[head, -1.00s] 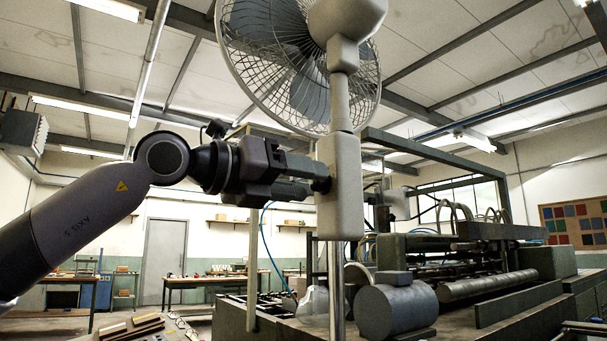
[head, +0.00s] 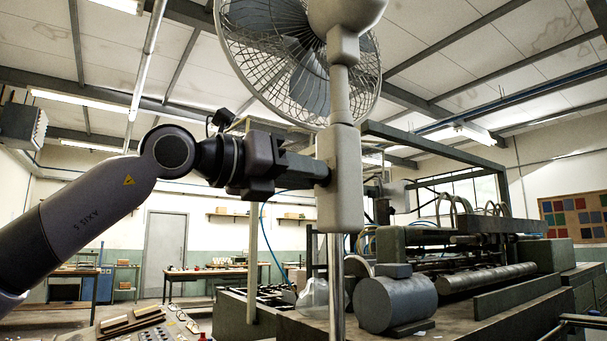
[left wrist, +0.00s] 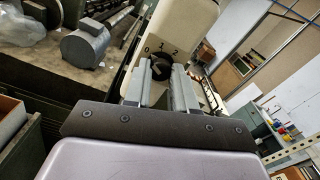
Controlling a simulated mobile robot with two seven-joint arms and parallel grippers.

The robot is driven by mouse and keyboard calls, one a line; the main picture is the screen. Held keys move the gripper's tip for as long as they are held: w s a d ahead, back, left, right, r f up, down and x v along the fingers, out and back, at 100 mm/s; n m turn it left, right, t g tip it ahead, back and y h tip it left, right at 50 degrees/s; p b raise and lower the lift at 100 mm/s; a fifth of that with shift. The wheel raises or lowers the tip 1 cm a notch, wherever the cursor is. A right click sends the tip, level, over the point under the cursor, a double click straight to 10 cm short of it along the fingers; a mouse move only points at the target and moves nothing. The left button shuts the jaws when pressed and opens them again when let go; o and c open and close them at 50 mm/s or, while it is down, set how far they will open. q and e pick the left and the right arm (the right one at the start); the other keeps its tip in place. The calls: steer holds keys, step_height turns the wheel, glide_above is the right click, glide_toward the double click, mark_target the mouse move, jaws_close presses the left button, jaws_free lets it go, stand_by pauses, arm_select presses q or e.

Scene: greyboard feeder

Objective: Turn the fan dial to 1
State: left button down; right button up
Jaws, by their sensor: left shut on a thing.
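The fan (head: 300,60) stands tall on a metal pole, with a pale control box (head: 340,195) below its head. In the left wrist view the box (left wrist: 172,25) carries the marks 0, 1 and 2 above a dark round dial (left wrist: 160,67). My left gripper (head: 322,171) reaches the left side of the box. In the left wrist view its fingers (left wrist: 161,76) sit on either side of the dial and are shut on it. The dial's pointer is too small and shaded to read. My right gripper is not in view.
A large machine with a grey motor (head: 395,303) and long rollers stands behind the fan pole (head: 336,285). Workbenches (head: 213,277) line the back wall. A bench with boards (head: 135,322) is at the lower left. The air around my left arm is clear.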

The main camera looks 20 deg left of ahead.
arm_select(q)
steer(key=shift+r+m+p, duration=0.1)
steer(key=shift+m+p, duration=0.4)
steer(key=shift+m, duration=3.4)
steer(key=c, duration=0.9)
jaws_free()
steer(key=shift+b+v, duration=0.85)
steer(key=shift+v, duration=2.8)
steer(key=shift+d, duration=0.1)
